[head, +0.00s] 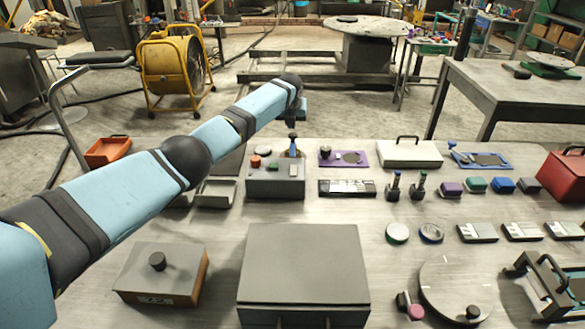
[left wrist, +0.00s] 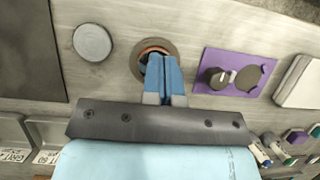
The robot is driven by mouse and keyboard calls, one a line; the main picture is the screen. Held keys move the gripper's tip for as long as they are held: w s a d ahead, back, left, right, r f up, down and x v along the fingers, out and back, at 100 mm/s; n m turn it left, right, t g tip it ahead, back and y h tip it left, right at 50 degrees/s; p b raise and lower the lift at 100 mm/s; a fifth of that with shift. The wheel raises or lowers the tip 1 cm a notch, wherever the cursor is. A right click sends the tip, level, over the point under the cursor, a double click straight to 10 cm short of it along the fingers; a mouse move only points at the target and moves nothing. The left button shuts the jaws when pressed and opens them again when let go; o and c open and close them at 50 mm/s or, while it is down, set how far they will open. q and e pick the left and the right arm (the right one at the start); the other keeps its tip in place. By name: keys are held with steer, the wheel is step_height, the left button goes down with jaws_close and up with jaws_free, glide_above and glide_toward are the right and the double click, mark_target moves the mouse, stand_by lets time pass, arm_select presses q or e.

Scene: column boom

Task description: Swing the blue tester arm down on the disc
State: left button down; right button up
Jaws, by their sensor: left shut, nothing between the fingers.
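The blue tester (head: 467,157) lies at the back right of the table in the head view. Its flat blue plate carries a dark disc (head: 487,160), and its short blue arm (head: 454,147) stands up at the plate's left end, clear of the disc. My left gripper (head: 292,151) points down behind the grey button box, well left of the blue tester. In the left wrist view its blue fingers (left wrist: 164,78) are shut together and empty, in front of a round orange-rimmed piece (left wrist: 151,47). The blue tester is not seen there. My right gripper is not in view.
A purple plate (head: 328,160) with knob and disc and a white case (head: 410,153) stand between my left gripper and the blue tester. A red box (head: 563,176) stands right.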

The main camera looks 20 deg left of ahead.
arm_select(q)
steer(key=shift+w+f+b, duration=0.15)
steer(key=shift+f+b, duration=0.35)
steer(key=shift+b, duration=0.05)
steer(key=b, duration=0.1)
steer(key=g+b, duration=0.1)
steer(key=b, duration=0.1)
steer(key=shift+w+a+f+h, duration=0.15)
steer(key=shift+w+f+h, duration=0.05)
steer(key=shift+f+h, duration=0.1)
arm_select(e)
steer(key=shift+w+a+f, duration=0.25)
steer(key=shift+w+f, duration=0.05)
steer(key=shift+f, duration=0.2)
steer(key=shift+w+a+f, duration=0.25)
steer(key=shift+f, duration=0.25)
arm_select(q)
steer(key=shift+b, duration=0.4)
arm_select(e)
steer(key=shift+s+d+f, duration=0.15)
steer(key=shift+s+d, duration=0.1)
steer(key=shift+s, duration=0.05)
arm_select(q)
steer(key=shift+r, duration=0.1)
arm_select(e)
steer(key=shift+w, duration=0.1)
